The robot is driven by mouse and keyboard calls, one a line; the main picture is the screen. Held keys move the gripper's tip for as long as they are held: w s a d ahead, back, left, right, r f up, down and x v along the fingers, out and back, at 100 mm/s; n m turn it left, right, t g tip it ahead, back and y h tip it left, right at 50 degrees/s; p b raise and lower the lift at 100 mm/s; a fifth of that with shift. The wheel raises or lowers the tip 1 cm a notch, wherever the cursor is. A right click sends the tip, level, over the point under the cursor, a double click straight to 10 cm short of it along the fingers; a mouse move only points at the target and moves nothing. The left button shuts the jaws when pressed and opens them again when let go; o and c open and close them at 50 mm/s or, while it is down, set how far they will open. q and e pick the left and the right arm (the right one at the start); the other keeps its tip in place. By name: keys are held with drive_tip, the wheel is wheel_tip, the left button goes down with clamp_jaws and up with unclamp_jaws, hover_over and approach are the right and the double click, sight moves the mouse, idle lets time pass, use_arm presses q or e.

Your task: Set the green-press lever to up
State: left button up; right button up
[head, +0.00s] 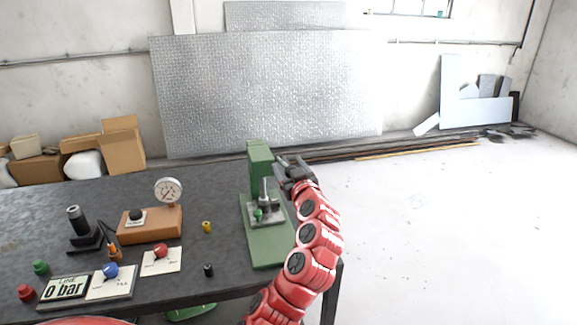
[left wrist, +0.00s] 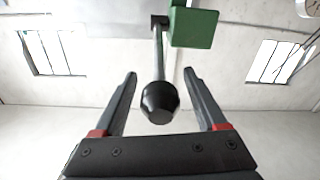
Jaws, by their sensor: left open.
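The green press (head: 260,162) stands at the right end of the dark table, with a green base and a grey ram. My left gripper (head: 287,167) is at the right side of its upper part, and hides the lever in the head view. In the left wrist view, the lever (left wrist: 158,58) is a grey rod coming from beside the green press head (left wrist: 194,28) and ending in a black knob (left wrist: 159,102). The knob is between the fingers of my open left gripper (left wrist: 160,75), with gaps on both sides. My right gripper is not in view.
A pressure gauge (head: 168,190) on an orange block (head: 150,225), a black stand (head: 80,230), cards with blue and red knobs, and small coloured parts lie left of the press. A small green part (head: 258,215) sits under the ram. The floor right of the table is clear.

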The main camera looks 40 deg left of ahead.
use_arm(q)
clamp_jaws()
idle(0.3)
idle(1.1)
